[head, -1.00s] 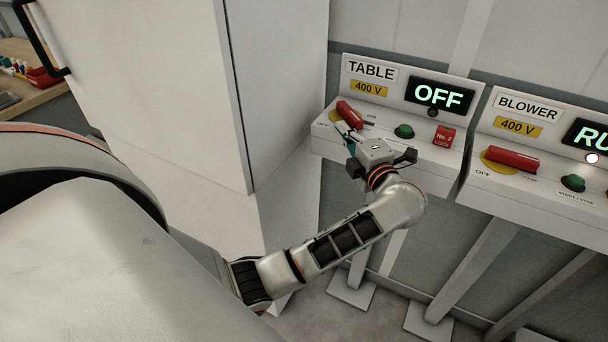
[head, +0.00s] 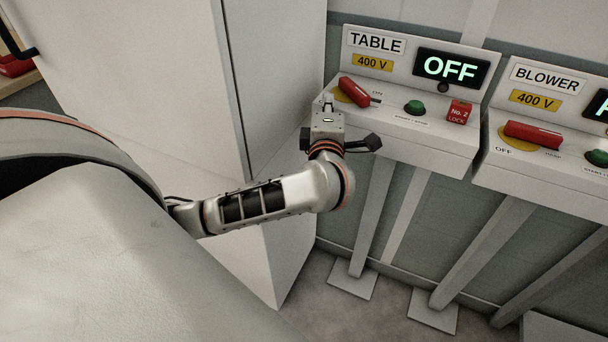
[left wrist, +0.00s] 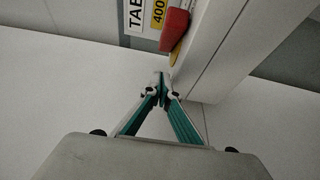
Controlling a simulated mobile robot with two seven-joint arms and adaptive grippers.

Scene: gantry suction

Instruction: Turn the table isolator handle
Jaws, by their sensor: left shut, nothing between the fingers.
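The red table isolator handle (head: 358,91) sits on a yellow disc (head: 341,96) on the TABLE box, below the TABLE label. It lies slanting, with its right end lower in the head view. The display (head: 450,68) above reads OFF. My left gripper (head: 327,101) is shut and empty at the box's front left, just left of and nearer than the handle, apart from it. In the left wrist view the shut fingertips (left wrist: 161,80) are below the red handle (left wrist: 174,28), with a gap between. My right gripper is not in view.
A tall white cabinet (head: 285,75) is close on the left.

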